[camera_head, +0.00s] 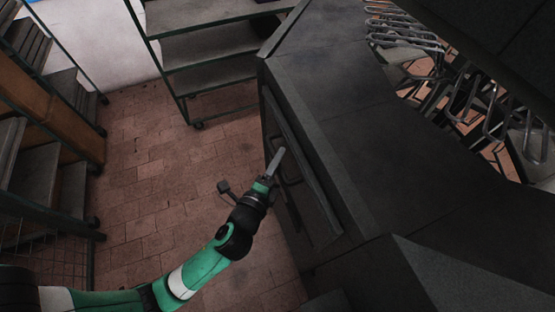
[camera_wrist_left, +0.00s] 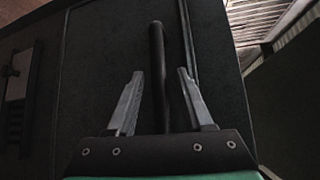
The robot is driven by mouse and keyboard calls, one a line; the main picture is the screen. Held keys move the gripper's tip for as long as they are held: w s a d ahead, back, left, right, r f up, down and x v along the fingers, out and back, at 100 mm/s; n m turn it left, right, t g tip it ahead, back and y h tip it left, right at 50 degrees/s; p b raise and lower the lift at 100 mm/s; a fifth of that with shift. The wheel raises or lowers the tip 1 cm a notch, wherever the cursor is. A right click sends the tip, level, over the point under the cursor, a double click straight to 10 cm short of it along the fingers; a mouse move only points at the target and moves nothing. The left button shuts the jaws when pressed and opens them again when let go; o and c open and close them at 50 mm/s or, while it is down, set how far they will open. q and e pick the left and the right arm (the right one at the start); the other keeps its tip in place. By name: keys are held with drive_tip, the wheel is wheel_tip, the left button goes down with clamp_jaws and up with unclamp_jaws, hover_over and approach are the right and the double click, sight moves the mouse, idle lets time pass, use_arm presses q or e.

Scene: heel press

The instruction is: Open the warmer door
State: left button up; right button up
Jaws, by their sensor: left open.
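The warmer is a dark cabinet with a door (camera_head: 311,200) on its left side, facing the aisle. The door looks shut. My left gripper (camera_head: 277,160) is close to the door front in the head view. In the left wrist view, my left gripper (camera_wrist_left: 155,88) is open, with its two grey fingers apart. A dark bar handle (camera_wrist_left: 157,60) runs between the fingers, and neither finger seems to touch it. The dark door panel (camera_wrist_left: 100,65) lies behind the handle. My right gripper is in neither view.
The dark cabinet top (camera_head: 350,110) spreads to the right of the door. A wheeled shelf rack (camera_head: 205,50) stands at the back, and another rack (camera_head: 40,170) stands at the left. The tiled floor (camera_head: 150,170) between them is clear. Metal hangers (camera_head: 405,40) hang at the upper right.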

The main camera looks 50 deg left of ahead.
use_arm(q)
drive_tip(key=shift+w+a, duration=0.15)
drive_tip(key=shift+w, duration=0.05)
clamp_jaws()
idle(1.3)
